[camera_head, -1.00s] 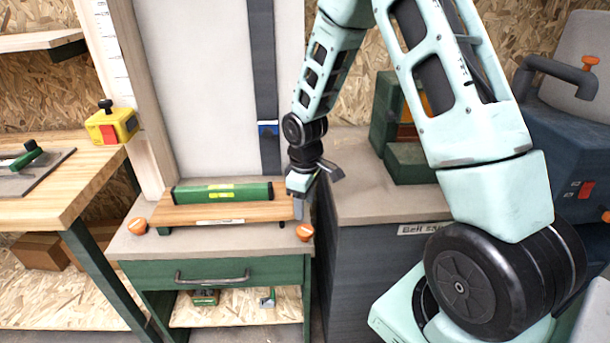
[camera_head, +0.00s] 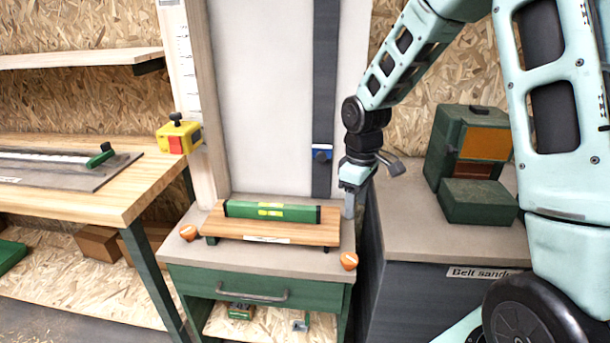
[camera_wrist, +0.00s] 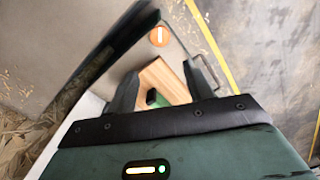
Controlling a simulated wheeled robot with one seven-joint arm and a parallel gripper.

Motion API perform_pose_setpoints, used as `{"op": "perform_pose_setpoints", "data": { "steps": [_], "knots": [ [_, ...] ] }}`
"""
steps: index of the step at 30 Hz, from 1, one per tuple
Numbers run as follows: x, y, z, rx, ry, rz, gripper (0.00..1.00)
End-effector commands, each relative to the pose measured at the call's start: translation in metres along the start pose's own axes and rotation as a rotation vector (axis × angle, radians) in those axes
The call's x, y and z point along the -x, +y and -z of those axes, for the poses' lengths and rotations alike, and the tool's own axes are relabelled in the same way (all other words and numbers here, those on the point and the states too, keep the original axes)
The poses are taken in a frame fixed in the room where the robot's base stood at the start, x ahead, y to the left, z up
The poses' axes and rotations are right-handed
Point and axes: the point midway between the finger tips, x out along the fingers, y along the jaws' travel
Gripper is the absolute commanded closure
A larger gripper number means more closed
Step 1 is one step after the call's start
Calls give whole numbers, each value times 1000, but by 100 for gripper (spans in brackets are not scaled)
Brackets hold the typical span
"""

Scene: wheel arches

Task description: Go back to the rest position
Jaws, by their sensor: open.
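My gripper (camera_head: 349,204) is at the right end of the wooden board on the small green cabinet, pointing down. It is open, and nothing shows held in it. In the wrist view its two fingers (camera_wrist: 165,88) stand apart, with the board and a bit of green between them in the background. The green spirit level (camera_head: 271,211) lies on the wooden board (camera_head: 225,229), left of my gripper and apart from it. My arm reaches in from the upper right.
An orange knob (camera_head: 349,261) sits at the cabinet top's front right, another (camera_head: 188,232) at its left. The belt sander bench (camera_head: 405,222) with a green machine (camera_head: 474,150) stands at right. A wooden workbench (camera_head: 130,192) is at left. A tall pale panel (camera_head: 260,90) rises behind.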

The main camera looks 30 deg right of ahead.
Motion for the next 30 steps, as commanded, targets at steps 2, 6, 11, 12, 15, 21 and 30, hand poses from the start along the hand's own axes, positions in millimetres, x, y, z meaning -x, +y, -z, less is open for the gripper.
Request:
{"op": "perform_pose_setpoints", "data": {
  "steps": [2, 6, 11, 12, 15, 21, 30],
  "knots": [
    [0, 0, 0, 0, 0, 0, 48],
    [3, -9, 3, 6, 2, 1, 48],
    [22, -75, 15, 41, 17, 9, 48],
    [28, -101, 16, 54, 21, 13, 48],
    [44, -172, 8, 85, 28, 24, 48],
    [63, -281, -42, 131, 33, 38, 48],
    [66, -328, -88, 146, 30, 42, 48]
  ]
}}
